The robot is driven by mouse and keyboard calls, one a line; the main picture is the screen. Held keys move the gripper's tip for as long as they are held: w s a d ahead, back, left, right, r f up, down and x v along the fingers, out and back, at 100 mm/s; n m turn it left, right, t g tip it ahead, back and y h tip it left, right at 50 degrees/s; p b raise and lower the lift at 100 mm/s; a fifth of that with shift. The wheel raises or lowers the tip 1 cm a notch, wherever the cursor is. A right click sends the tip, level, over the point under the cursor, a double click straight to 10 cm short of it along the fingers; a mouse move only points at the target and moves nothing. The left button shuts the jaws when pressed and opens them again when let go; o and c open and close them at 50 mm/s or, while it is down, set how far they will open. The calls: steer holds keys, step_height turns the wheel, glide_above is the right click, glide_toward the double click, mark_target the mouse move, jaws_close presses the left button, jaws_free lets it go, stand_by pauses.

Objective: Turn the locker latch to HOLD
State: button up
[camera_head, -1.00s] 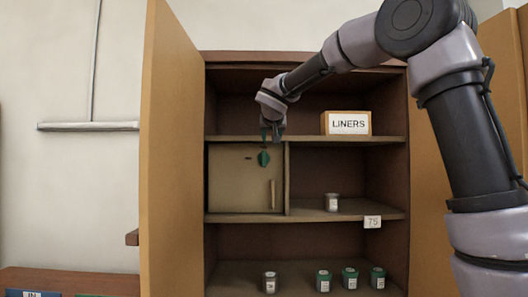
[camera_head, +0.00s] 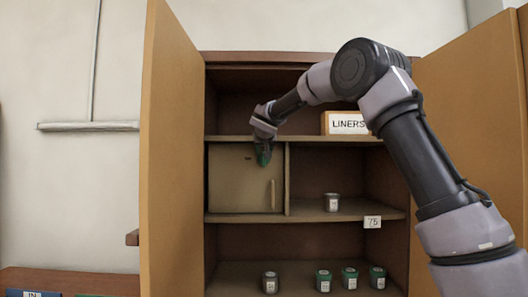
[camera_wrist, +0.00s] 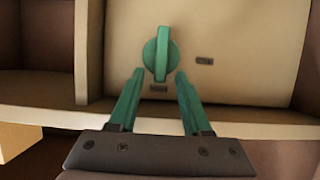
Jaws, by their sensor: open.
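The locker latch is a green round knob with a raised bar (camera_wrist: 157,55) on the beige locker door (camera_head: 235,185). In the wrist view the bar stands upright in the picture, in line with a small dark mark (camera_wrist: 158,88) below it. Another dark mark (camera_wrist: 204,61) sits to the right of the knob. My gripper (camera_wrist: 160,74) is open, its two green fingertips either side of the bar's lower end, with gaps. I cannot tell the depth between tips and knob. In the head view my gripper (camera_head: 263,158) hides most of the latch.
The locker door is shut, with a pale upright handle (camera_head: 272,194). A LINERS box (camera_head: 347,123) stands on the shelf above right. A jar (camera_head: 331,202) sits right of the locker, several green-lidded jars (camera_head: 349,278) below. The tall cabinet doors (camera_head: 170,150) stand open on both sides.

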mark_target(258, 159)
jaws_close()
steer(key=shift+a+n+h, duration=0.6)
steer(key=shift+n+h, duration=0.1)
steer(key=shift+n, duration=0.3)
steer(key=n+h, duration=0.1)
steer(key=n, duration=0.1)
steer(key=a+f+n+h, duration=0.1)
steer(key=shift+a+n+t+h, duration=0.2)
steer(key=shift+n+t+h, duration=0.1)
steer(key=shift+n, duration=0.1)
steer(key=n+h, duration=0.1)
steer(key=n, duration=0.1)
steer(key=a+f+n+t, duration=0.1)
steer(key=n, duration=0.1)
steer(key=shift+s+f+h, duration=0.1)
steer(key=shift+f+h, duration=0.05)
steer(key=shift+h, duration=0.25)
steer(key=shift+f+n+t+h, duration=0.3)
steer(key=shift+n+t, duration=0.05)
steer(key=shift+n, duration=0.5)
steer(key=shift+f+n+t+h, duration=0.25)
steer(key=shift+n+t+h, duration=0.1)
steer(key=shift+n, duration=0.5)
